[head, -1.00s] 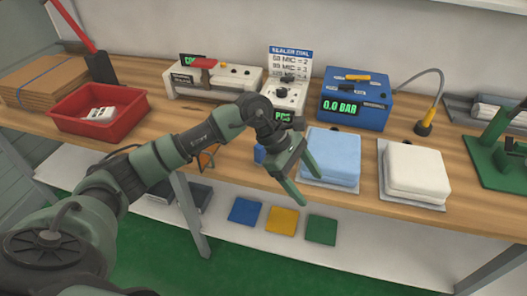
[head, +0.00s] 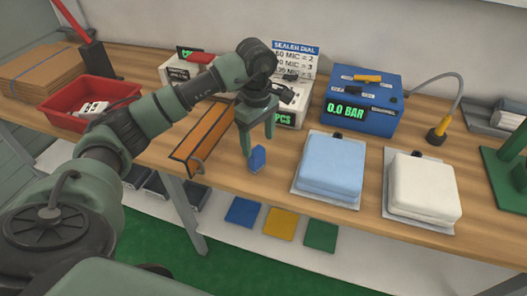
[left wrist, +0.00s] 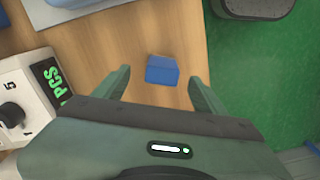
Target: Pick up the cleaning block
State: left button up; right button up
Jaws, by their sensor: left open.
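The cleaning block is a small blue block (head: 257,158) standing on the wooden table, left of the light blue mattress. It also shows in the left wrist view (left wrist: 162,70), just beyond and between the fingertips. My left gripper (head: 258,146) is open and points down above the block, with a finger on either side in the wrist view (left wrist: 158,84). Nothing is held in it. My right gripper is not in view.
A light blue mattress (head: 331,166) and a white one (head: 422,186) lie right of the block. The dial box (head: 290,108) stands behind the gripper. The table's front edge is close to the block.

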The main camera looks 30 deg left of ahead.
pick_arm(q)
jog(key=f, duration=0.2)
jog(key=f+p, duration=0.1)
jog(key=f, duration=0.1)
jog(key=f+p, duration=0.1)
jog(key=f, duration=0.2)
jog(key=shift+s+a, duration=0.15)
jog(key=shift+a, duration=0.1)
jog(key=shift+f, duration=0.2)
jog(key=c, duration=1.5)
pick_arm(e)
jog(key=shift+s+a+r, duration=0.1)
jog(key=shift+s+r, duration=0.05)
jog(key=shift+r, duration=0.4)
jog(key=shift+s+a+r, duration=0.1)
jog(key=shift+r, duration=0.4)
pick_arm(q)
notch_tip(320, 180, up, 14)
jog(key=b, duration=0.2)
notch_tip(320, 180, up, 6)
send_over(256, 150)
jog(key=shift+s+d+p, duration=0.1)
jog(key=shift+d+p, duration=0.05)
jog(key=shift+p, duration=0.2)
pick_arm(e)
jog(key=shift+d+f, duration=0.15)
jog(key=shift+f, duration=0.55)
